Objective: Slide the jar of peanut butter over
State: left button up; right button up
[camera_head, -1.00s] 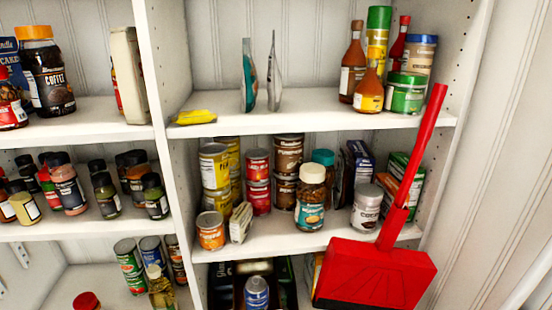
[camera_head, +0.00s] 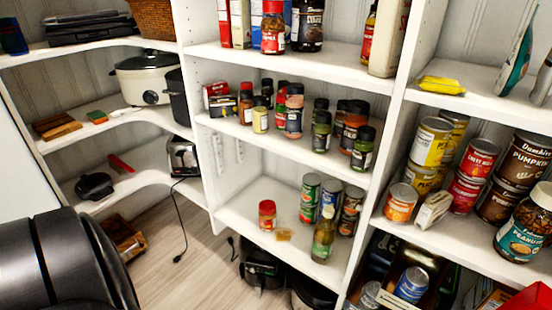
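A glass jar with a gold-tan lid and a teal label reading "PEANU..." (camera_head: 522,238) stands upright on the right unit's middle shelf, cut by the right picture edge. A smaller jar with a red lid (camera_head: 267,215) stands on the lower shelf of the middle unit; its label is too small to read. A dark rounded part of my own arm fills the lower left corner. Neither gripper shows, so I cannot see what they hold.
The shelf left of that jar is bare. A red dustpan (camera_head: 530,300) shows at lower right. A toaster (camera_head: 182,157) stands left.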

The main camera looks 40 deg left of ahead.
aim_at(267, 223)
jog(key=u, duration=1.55)
jog(key=z, duration=0.4)
